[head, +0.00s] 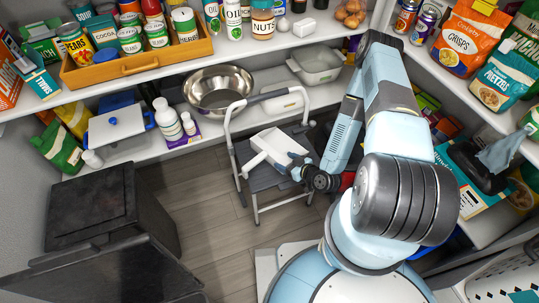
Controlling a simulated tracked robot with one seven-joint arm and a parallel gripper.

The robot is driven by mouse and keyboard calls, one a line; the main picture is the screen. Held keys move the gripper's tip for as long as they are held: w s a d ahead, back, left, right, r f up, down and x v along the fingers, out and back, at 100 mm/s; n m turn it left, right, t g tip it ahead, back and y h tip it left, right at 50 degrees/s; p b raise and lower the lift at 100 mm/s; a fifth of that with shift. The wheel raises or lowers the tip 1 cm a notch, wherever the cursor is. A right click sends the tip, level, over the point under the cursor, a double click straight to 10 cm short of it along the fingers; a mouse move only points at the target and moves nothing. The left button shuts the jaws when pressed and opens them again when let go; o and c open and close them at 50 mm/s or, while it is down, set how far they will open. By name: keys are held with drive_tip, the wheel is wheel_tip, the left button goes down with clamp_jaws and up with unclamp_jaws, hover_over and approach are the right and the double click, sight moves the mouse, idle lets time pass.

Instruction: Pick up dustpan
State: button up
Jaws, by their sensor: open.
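A white, flat-bodied object with a short handle-like part, which looks like the dustpan (268,146), lies on or just above the dark step of a folding step stool (262,183). My gripper (294,163) is dark and sits at the lower right side of the white object, at the end of my pale blue arm. It is open. Its fingertips are small in the head view, and I cannot tell whether they touch the white object. My wrist hides the right part of the stool.
A wooden tray (136,66) of cans is above. A black cabinet (110,215) stands at left. The wood floor (205,205) is clear between cabinet and stool.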

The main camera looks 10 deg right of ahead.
sight(275, 154)
drive_tip(key=shift+r+x, duration=0.15)
drive_tip(key=shift+x, duration=1.2)
drive_tip(key=shift+r+x, duration=0.15)
drive_tip(key=shift+x, duration=1.2)
drive_tip(key=shift+w, duration=0.15)
drive_tip(key=shift+c, duration=0.3)
